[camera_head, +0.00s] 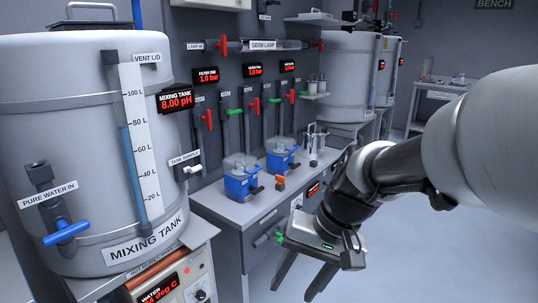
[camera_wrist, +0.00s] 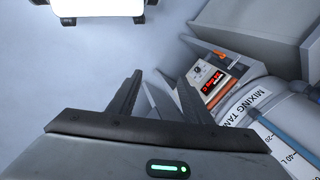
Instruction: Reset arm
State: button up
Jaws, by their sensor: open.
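My gripper (camera_head: 302,276) hangs at the lower middle of the head view, in front of the grey bench, with its fingers pointing down. The two dark fingers are apart and nothing is between them. The arm reaches in from the right edge, bent at a dark joint. In the wrist view my gripper (camera_wrist: 157,92) shows its two fingers spread, with floor and a bench edge beyond them. A green light glows on its body.
The mixing tank (camera_head: 75,120) stands at the left, with a control box (camera_head: 172,285) below it. Blue pump units (camera_head: 240,185) stand on the grey bench (camera_head: 225,210). Red and green valves line the wall panel (camera_head: 270,85). Another tank (camera_head: 345,75) stands behind. The floor (camera_head: 440,240) at right is clear.

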jog(key=s+d+r+n+t+h, duration=0.1)
jog(key=s+d+r+t+h, duration=0.35)
jog(key=s+d+r, duration=0.35)
notch_tip(320, 180, up, 22)
jog(key=p, duration=2.3)
jog(key=shift+d+y, duration=0.35)
jog(key=shift+d, duration=0.1)
